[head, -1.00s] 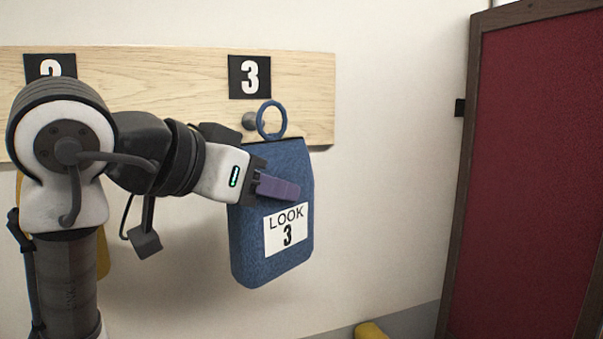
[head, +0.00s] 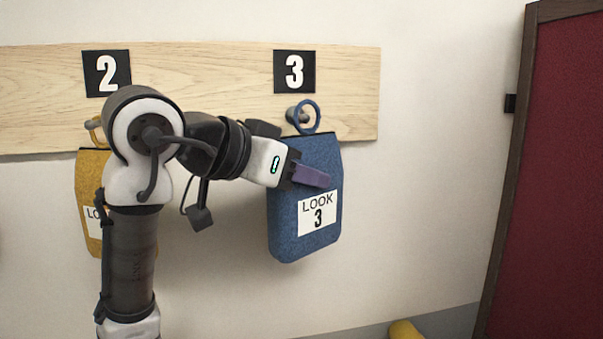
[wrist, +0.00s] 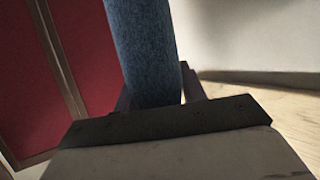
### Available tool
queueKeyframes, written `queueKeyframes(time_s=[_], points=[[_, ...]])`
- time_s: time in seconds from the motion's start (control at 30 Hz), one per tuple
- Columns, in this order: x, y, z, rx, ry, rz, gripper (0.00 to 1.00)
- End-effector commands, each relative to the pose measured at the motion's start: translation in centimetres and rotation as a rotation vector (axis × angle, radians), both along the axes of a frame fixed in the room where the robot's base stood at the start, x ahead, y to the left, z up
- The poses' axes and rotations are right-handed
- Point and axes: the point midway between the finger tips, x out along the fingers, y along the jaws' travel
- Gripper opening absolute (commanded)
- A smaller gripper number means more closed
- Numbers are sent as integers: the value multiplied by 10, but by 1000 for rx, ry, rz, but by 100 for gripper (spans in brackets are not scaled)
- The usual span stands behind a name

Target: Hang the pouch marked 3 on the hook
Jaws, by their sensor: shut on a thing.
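The blue pouch (head: 290,215) bears a white label reading LOOK 3 and has a blue ring (head: 318,125) at its top. My gripper (head: 312,177) is shut on the pouch's body, with a purple finger across its front. In the wrist view the pouch (wrist: 145,50) stands between the fingers. The grey hook (head: 292,114) sticks out of the board below the number 3 sign (head: 294,72). The ring overlaps the hook's end in the head view; I cannot tell whether the hook is through the ring or behind it. The pouch hangs slightly tilted.
A wooden board (head: 200,62) runs along the wall. A yellow pouch (head: 90,170) hangs below the number 2 sign (head: 107,73), partly behind my arm. A dark-framed red panel (head: 560,180) stands at right. A yellow object (head: 405,330) shows at the bottom edge.

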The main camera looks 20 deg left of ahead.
Motion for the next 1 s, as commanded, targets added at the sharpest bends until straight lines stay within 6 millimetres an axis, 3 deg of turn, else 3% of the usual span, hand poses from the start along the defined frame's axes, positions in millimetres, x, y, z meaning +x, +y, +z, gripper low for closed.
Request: queueKeyframes(time_s=[0.6,1.0], points=[[31,20,-3,0,-1,0,14],[39,26,-12,0,-1,0,14]])
